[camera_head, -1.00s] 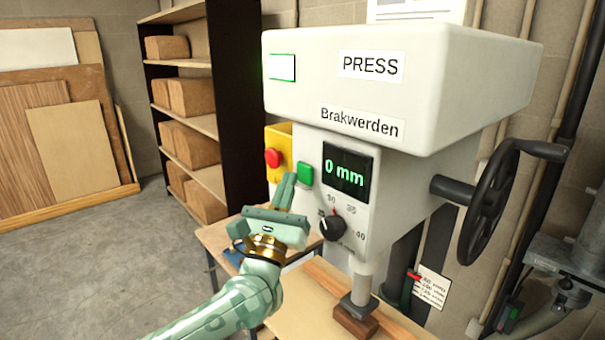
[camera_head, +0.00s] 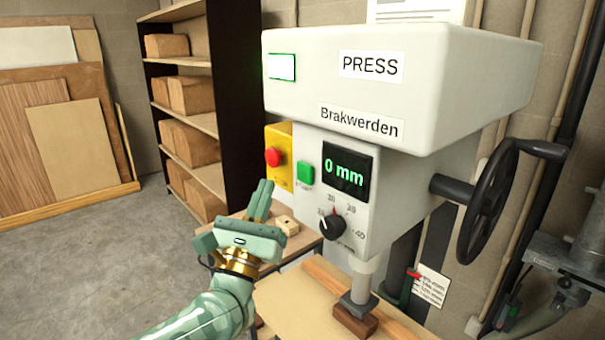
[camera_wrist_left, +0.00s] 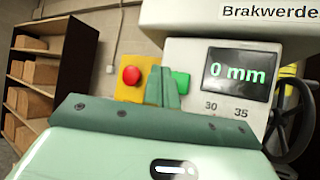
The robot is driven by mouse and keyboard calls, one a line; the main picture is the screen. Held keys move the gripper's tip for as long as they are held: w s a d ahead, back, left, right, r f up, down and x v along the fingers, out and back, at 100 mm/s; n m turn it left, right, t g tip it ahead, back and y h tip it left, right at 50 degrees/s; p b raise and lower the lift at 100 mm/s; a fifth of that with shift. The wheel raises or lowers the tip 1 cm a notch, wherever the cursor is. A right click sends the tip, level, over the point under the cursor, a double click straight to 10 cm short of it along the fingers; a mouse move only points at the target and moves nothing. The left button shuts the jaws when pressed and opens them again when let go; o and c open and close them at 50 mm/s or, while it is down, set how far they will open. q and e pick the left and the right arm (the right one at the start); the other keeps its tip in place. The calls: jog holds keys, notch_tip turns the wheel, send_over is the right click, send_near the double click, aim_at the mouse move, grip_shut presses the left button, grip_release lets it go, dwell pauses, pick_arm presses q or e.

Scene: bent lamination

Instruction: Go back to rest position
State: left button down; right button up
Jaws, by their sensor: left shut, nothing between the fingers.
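My left gripper (camera_head: 261,200) is pale green and stands in front of the press, left of its dial. Its fingers are shut with nothing between them and point up. They are apart from the green button (camera_head: 305,173) and the red button (camera_head: 272,156). In the left wrist view the shut fingers (camera_wrist_left: 162,86) overlap the gap between the red button (camera_wrist_left: 131,75) and the green button (camera_wrist_left: 181,84). My right gripper is not in any view; part of an arm or machine shows at the right edge, and I cannot tell which.
The white press (camera_head: 400,80) reads 0 mm on its display (camera_head: 346,172). A black handwheel (camera_head: 490,205) juts out at right. A shelf with boxes (camera_head: 190,96) and leaning boards (camera_head: 65,120) stand behind. Open floor (camera_head: 110,270) lies at left.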

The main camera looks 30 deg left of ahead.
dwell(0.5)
